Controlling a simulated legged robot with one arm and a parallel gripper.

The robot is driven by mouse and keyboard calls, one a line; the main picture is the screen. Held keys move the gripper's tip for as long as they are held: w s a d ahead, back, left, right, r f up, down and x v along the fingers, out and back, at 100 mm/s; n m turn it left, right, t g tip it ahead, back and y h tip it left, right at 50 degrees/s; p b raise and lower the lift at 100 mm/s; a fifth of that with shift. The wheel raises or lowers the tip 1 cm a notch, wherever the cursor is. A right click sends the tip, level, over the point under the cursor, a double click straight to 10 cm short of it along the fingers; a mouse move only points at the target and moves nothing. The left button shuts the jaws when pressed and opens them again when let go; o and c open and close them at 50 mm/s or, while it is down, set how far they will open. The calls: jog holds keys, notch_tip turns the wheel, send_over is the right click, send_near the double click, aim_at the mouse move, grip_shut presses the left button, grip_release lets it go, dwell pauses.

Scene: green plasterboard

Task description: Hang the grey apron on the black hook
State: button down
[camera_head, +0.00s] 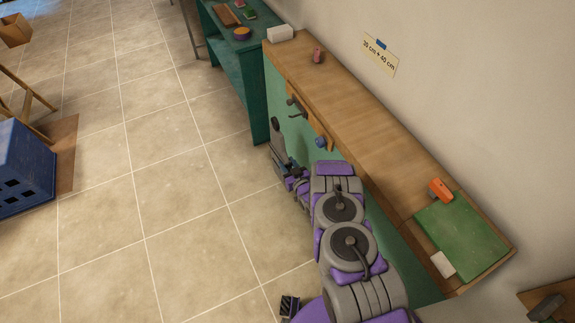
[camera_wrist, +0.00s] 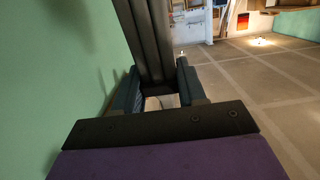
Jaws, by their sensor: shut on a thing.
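The grey apron (camera_head: 277,136) hangs as a dark, narrow shape beside the green board in the head view. In the wrist view the apron (camera_wrist: 152,40) is a folded dark grey strip rising between my fingers. My gripper (camera_head: 281,163) is shut on it; the two fingers of my gripper (camera_wrist: 157,88) flank the cloth. The black hook (camera_head: 296,107) sticks out from the green board under the wooden top, slightly up and right of the apron. I see a gap between apron and hook in the head view; depth is hard to tell.
The green plasterboard (camera_wrist: 45,70) runs close along my gripper's left in the wrist view. A blue round peg (camera_head: 320,142) sits on the board near my arm. The wooden top (camera_head: 350,110) overhangs. Open tiled floor (camera_head: 150,170) lies left; a blue crate (camera_head: 22,170) stands farther off.

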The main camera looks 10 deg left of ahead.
jog(key=shift+w+d+f, duration=0.2)
jog(key=shift+w+d, duration=0.35)
jog(key=shift+w, duration=0.35)
jog(key=shift+a+f, duration=0.15)
jog(key=shift+a, duration=0.85)
jog(key=shift+d+r+p, duration=0.25)
jog(key=shift+d+p, duration=0.15)
jog(key=shift+d, duration=0.65)
jog(key=shift+a, duration=0.1)
